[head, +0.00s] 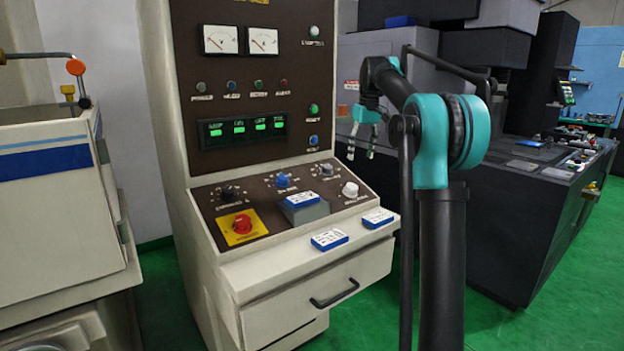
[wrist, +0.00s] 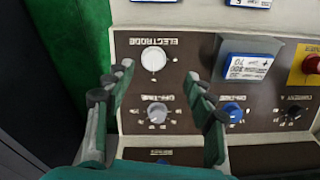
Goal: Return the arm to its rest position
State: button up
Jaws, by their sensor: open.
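My gripper (head: 362,137) hangs in front of the right side of the control cabinet (head: 160,90), above its sloping knob panel. Its two fingers are apart and nothing is between them. My arm's dark links and teal joints rise at the right of the head view and bend over towards the cabinet. In the wrist view the gripper (wrist: 155,105) shows its spread fingers, with a grey knob (wrist: 158,110) and a white knob (wrist: 153,59) visible beyond the gap. I cannot see the fingers touching anything.
A blue-and-white box (head: 303,199) sits on a grey block on the panel, near a red emergency button (head: 242,224). Two similar boxes (head: 329,239) (head: 377,218) lie on the ledge above a drawer (head: 320,300). A dark machine (head: 530,210) stands right, a cream one (head: 60,220) left.

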jog(key=s+d+f+m+t, duration=0.1)
jog(key=s+f+m, duration=0.1)
jog(key=s+f, duration=1.5)
jog(key=s+d+f+m+t+h, duration=0.1)
jog(key=s+f+m+t, duration=0.1)
jog(key=s+f, duration=1.6)
jog(key=s+m, duration=0.1)
jog(key=s, duration=0.3)
jog(key=shift+s+d+f, duration=0.35)
jog(key=shift+s+d, duration=0.05)
jog(key=shift+o, duration=0.3)
